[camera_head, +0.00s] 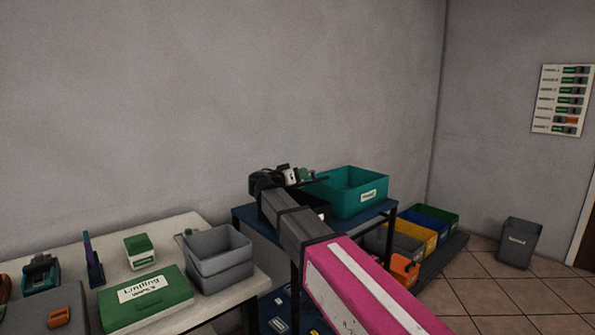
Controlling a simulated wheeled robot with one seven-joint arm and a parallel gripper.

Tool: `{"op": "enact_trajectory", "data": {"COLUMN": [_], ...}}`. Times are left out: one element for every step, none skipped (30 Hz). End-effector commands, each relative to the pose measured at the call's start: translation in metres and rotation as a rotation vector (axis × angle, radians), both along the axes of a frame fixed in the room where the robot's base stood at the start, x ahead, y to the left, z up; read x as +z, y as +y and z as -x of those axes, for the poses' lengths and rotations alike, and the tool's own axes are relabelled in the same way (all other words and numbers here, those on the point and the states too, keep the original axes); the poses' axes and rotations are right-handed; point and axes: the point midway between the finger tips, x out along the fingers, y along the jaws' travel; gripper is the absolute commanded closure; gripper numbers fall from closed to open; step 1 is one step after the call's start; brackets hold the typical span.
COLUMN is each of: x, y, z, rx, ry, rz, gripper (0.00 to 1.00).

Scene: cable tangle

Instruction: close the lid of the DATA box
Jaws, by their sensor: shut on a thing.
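No label in view reads clearly as DATA, so I cannot tell which box is the DATA box. An open teal box (352,192) with a white label stands on the dark blue table (243,215); no lid shows on it. A green closed case (145,300) with a white label lies on the pale table at the left. My gripper (303,177) is at the left of the teal box, above the blue table. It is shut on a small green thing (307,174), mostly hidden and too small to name. My arm hides part of the blue table.
Stacked grey bins (219,260) and a small green-topped box (139,250) stand on the pale table (172,231). Yellow (416,233) and green (436,216) bins sit low at the right. A grey bin (519,243) stands on the open tiled floor.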

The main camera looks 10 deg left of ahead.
Motion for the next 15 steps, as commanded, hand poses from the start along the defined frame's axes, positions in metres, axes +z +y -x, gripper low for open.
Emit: {"op": "enact_trajectory", "data": {"x": [-0.0011,-0.0015,-0.0018,-0.0020,-0.0021,-0.0021,-0.0021,-0.0020,-0.0021,-0.0020,-0.0020,-0.0019,-0.0019,-0.0019,-0.0019], "y": [-0.0003,-0.0005,-0.0006,-0.0007,-0.0007,-0.0007,-0.0006,-0.0006,-0.0005,-0.0005,-0.0005,-0.0005,-0.0005,-0.0004,-0.0004], "z": [0.0008,0.0008,0.0009,0.0010,0.0010,0.0010,0.0009,0.0009,0.0009,0.0008,0.0008,0.0008,0.0008,0.0007,0.0007], "rx": [0.002,0.002,0.002,0.002,0.002,0.002,0.002,0.002,0.002,0.002,0.002,0.002,0.002,0.002,0.002], "ry": [-0.004,-0.006,-0.007,-0.008,-0.008,-0.008,-0.008,-0.008,-0.008,-0.008,-0.008,-0.008,-0.008,-0.008,-0.008], "rz": [-0.002,-0.004,-0.006,-0.007,-0.007,-0.007,-0.007,-0.007,-0.007,-0.007,-0.007,-0.007,-0.007,-0.007,-0.007], "gripper": [1.00,1.00,1.00,1.00,1.00,1.00,1.00,1.00,1.00,1.00,1.00,1.00,1.00,1.00,0.64]}}
